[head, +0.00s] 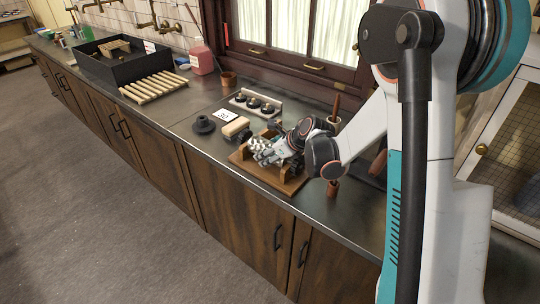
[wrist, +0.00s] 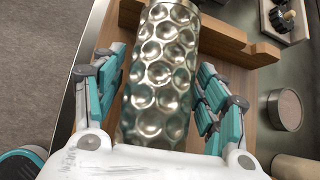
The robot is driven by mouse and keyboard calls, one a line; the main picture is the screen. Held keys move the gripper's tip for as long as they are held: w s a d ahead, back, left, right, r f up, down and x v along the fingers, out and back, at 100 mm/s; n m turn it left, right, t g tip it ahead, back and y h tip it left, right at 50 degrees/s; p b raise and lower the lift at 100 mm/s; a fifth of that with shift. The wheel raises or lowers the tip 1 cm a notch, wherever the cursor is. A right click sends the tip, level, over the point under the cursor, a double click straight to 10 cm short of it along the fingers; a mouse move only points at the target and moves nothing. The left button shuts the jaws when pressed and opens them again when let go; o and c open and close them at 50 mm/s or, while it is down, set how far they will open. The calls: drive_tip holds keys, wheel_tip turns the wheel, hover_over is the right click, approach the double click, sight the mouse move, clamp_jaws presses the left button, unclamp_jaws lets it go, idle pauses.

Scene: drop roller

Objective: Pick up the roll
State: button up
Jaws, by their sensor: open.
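The roll (wrist: 162,72) is a shiny metal cylinder with round dimples all over. In the wrist view it lies lengthwise between the two fingers of my gripper (wrist: 162,95), with a finger on each side. The roll rests over a wooden stand (wrist: 232,42). In the head view my gripper (head: 262,154) is down at the wooden stand (head: 285,184) on the counter, and the roll (head: 257,144) is mostly hidden by it.
A rack with black knobs (head: 254,103) stands behind. Further left are a slatted wooden rack (head: 153,87) and a black box (head: 118,67). The window is behind the counter.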

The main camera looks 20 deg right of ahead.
drive_tip(key=shift+w+f, duration=0.2)
drive_tip(key=shift+s+r, duration=0.1)
drive_tip(key=shift+c, duration=0.2)
clamp_jaws()
drive_tip(key=shift+r, duration=0.1)
